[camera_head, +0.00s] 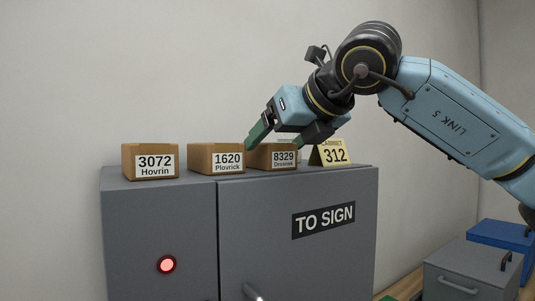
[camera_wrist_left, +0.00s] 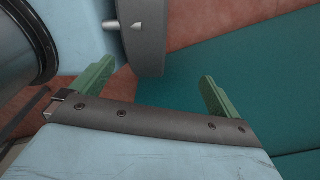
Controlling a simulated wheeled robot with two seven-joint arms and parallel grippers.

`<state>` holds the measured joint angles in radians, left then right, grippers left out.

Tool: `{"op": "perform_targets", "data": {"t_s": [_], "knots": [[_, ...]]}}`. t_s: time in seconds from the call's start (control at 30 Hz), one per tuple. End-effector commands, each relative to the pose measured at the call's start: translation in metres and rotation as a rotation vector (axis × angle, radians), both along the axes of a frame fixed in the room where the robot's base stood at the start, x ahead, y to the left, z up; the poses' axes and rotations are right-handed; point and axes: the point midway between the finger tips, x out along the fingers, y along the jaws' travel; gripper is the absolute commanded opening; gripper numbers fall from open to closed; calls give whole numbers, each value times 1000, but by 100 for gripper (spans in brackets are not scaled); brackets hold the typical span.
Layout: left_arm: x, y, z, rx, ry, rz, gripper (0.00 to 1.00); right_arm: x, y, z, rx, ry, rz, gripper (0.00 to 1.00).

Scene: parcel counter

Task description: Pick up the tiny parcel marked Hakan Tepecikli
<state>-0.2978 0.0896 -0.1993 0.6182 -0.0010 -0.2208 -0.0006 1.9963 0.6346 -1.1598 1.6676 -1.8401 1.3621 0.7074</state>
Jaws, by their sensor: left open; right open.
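Three small brown parcels stand in a row on a grey cabinet (camera_head: 160,215) in the head view. Their labels read 3072 Hovrin (camera_head: 150,162), 1620 Plovrick (camera_head: 216,159) and 8329 with a smaller name like Drosnee (camera_head: 272,156). No label in view reads Hakan Tepecikli. My right gripper (camera_head: 274,144) is open, its green fingers pointing down at either side of the top of the 8329 parcel; I cannot tell if they touch it. My left gripper (camera_wrist_left: 157,72) is open and empty in the left wrist view, and is not in the head view.
A yellow tent card (camera_head: 333,152) reading 312 stands right of the 8329 parcel. The cabinet front has a TO SIGN plate (camera_head: 323,220), a red lamp (camera_head: 167,265) and a handle. A grey box (camera_head: 470,275) and a blue box (camera_head: 497,238) stand lower right.

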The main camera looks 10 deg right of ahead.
Motion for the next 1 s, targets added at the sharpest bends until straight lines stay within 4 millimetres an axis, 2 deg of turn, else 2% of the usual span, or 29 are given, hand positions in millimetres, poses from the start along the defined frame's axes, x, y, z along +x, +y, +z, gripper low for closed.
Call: {"op": "perform_targets", "data": {"t_s": [0.1,0.23,0.57,0.9,1.0], "knots": [[11,-8,8,-12,-19,3,100,16,8,-6,-2,2,0,82],[10,-15,10,-21,-17,7,100,30,14,-15,0,2,1,82],[-2,-11,9,-15,1,5,100,36,16,-19,-1,0,0,82],[-3,-8,9,-10,3,3,100,36,16,-19,-1,0,0,37],[-3,-8,9,-10,3,3,100,35,16,-18,1,-2,1,27]]}}
